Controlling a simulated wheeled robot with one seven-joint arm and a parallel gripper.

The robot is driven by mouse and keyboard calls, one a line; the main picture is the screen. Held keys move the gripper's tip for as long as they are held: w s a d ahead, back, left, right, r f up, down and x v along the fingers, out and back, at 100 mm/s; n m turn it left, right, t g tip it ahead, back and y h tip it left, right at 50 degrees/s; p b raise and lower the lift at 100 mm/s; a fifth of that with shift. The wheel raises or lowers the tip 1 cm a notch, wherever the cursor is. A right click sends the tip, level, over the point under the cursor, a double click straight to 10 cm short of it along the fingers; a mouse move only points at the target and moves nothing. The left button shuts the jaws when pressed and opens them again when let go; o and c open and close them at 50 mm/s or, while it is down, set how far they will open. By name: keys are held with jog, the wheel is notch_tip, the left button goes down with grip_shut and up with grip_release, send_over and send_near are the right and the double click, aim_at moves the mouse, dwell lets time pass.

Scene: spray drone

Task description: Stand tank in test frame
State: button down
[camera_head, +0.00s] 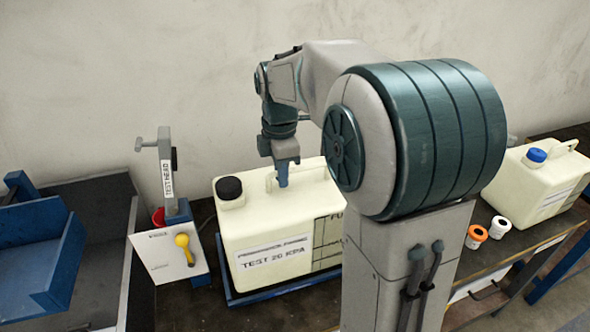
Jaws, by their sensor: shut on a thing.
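A cream tank (262,232) with a black cap (229,188) stands upright at the centre. Its front label reads "TEST 20 KPA". A blue-edged frame (275,291) runs along its base; I cannot tell whether the tank rests fully on it. My gripper (283,180) is above the tank and shut on its top handle (271,181). The fingertips are small in the view and the tank's right part is hidden behind my arm.
Left of the tank stand a grey post (165,163) with a label and a white panel with a yellow lever (183,243). A blue bracket (62,265) is at far left. A second cream tank (538,182) with a blue cap and two small caps (476,237) sit right.

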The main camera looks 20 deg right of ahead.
aim_at(276, 183)
jog(key=shift+w+a+f, duration=0.25)
jog(key=shift+w+f, duration=0.05)
jog(key=shift+w, duration=0.2)
jog(key=shift+w+a+f, duration=0.2)
jog(key=shift+w+f, duration=0.05)
jog(key=shift+w, duration=0.25)
jog(key=shift+f+p, duration=0.35)
jog(key=shift+f, duration=1.85)
jog(key=c, duration=1.5)
grip_release()
jog(key=shift+f, duration=0.1)
jog(key=shift+o, duration=0.2)
